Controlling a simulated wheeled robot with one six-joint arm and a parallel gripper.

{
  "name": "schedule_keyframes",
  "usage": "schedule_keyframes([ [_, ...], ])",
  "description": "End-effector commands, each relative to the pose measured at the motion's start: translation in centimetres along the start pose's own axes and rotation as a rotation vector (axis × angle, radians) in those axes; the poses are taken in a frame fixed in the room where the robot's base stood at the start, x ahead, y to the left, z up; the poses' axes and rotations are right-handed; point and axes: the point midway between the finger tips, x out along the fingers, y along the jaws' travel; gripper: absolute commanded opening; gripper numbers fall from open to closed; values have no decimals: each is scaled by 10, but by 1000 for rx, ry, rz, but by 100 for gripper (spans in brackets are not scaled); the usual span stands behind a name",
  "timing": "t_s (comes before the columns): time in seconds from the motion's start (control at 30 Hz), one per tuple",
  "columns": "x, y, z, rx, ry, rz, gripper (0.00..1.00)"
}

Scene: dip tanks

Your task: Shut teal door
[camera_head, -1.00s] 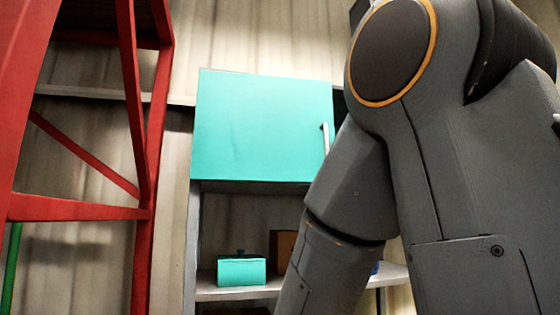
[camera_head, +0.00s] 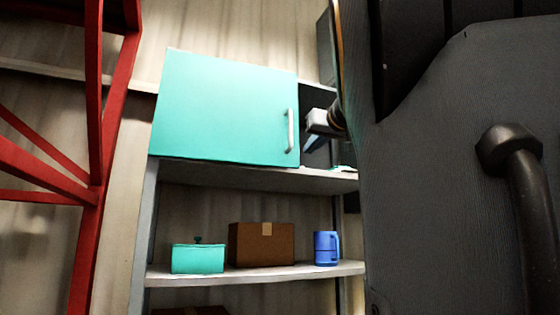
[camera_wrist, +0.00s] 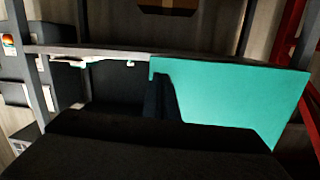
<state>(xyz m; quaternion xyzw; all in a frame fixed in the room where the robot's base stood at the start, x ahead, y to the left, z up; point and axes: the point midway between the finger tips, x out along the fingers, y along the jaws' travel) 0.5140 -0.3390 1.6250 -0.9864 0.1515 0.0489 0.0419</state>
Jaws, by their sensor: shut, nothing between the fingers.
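The teal door (camera_head: 225,108) covers the left part of the upper shelf compartment in the head view. The compartment's right part is uncovered. A pale vertical handle (camera_head: 290,130) is near the door's right edge. My gripper (camera_head: 313,138) shows just right of the door's right edge, partly hidden by my arm. It is shut and empty; I cannot tell whether it touches the door. In the wrist view the teal door (camera_wrist: 235,100) fills the right middle, beside a dark finger shape (camera_wrist: 160,97). The handle is not visible there.
On the shelf (camera_head: 255,272) below are a teal lidded box (camera_head: 198,258), a brown carton (camera_head: 262,244) and a blue mug (camera_head: 326,248). A red frame (camera_head: 98,150) stands left of the shelving. My arm hides the right side of the head view.

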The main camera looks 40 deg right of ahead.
Motion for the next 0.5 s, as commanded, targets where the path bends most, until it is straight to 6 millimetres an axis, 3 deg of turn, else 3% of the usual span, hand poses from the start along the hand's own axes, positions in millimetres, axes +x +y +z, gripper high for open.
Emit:
schedule_keyframes([
  [0.03,-14,4,-19,-23,43,10,0],
  [0.1,-28,4,-39,-48,82,15,0],
  [0.2,-36,3,-53,-66,109,17,0],
  [0.37,-21,2,-58,-68,111,14,0],
  [0.5,5,2,-61,-66,109,13,0],
])
